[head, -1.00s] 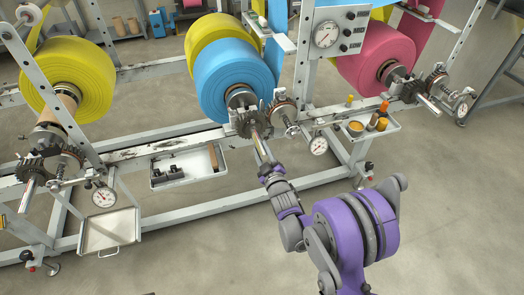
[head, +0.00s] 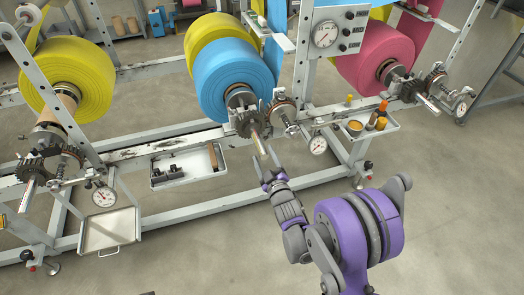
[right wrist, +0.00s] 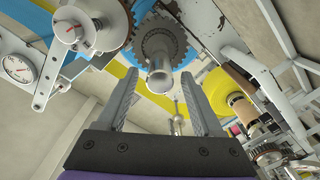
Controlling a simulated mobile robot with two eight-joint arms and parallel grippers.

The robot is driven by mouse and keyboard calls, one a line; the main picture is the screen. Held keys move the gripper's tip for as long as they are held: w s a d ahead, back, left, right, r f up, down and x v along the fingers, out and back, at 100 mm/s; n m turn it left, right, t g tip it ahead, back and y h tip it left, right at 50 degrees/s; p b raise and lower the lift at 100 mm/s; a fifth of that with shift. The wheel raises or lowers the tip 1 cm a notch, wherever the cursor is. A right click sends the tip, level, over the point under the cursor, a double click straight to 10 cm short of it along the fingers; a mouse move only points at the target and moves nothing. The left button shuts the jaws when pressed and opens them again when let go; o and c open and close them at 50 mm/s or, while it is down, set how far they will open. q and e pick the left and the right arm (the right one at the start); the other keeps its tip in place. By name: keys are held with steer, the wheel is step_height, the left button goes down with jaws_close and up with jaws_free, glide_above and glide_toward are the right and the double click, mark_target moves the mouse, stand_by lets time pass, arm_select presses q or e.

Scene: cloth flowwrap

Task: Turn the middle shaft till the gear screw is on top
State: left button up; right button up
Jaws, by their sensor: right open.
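The middle shaft (head: 259,143) sticks out toward me in front of the blue roll (head: 235,80), with a dark toothed gear (head: 249,124) around it. In the right wrist view the shaft's round end (right wrist: 161,82) faces me below the gear (right wrist: 163,45). I cannot make out the gear screw in either view. My right gripper (head: 269,160) is just off the shaft's near end. In the right wrist view its two fingers (right wrist: 160,98) stand wide apart and empty, with the shaft end seen between and beyond them. My left gripper is not in view.
A dial gauge (head: 318,145) and a second geared part (head: 283,112) sit right of the shaft. A tray with bottles (head: 385,128) is farther right. A tool tray (head: 160,178) hangs on the frame to the left. The floor in front is clear.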

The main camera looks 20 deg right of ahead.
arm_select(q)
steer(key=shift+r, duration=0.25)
arm_select(e)
steer(key=s, duration=0.7)
steer(key=shift+s+d, duration=0.15)
steer(key=shift+s, duration=0.15)
steer(key=s+m+g, duration=0.8)
steer(key=s+g, duration=0.5)
steer(key=s, duration=1.5)
arm_select(q)
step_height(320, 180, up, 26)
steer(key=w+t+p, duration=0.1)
steer(key=p, duration=2.2)
arm_select(e)
step_height(320, 180, up, 26)
steer(key=shift+w+h, duration=0.3)
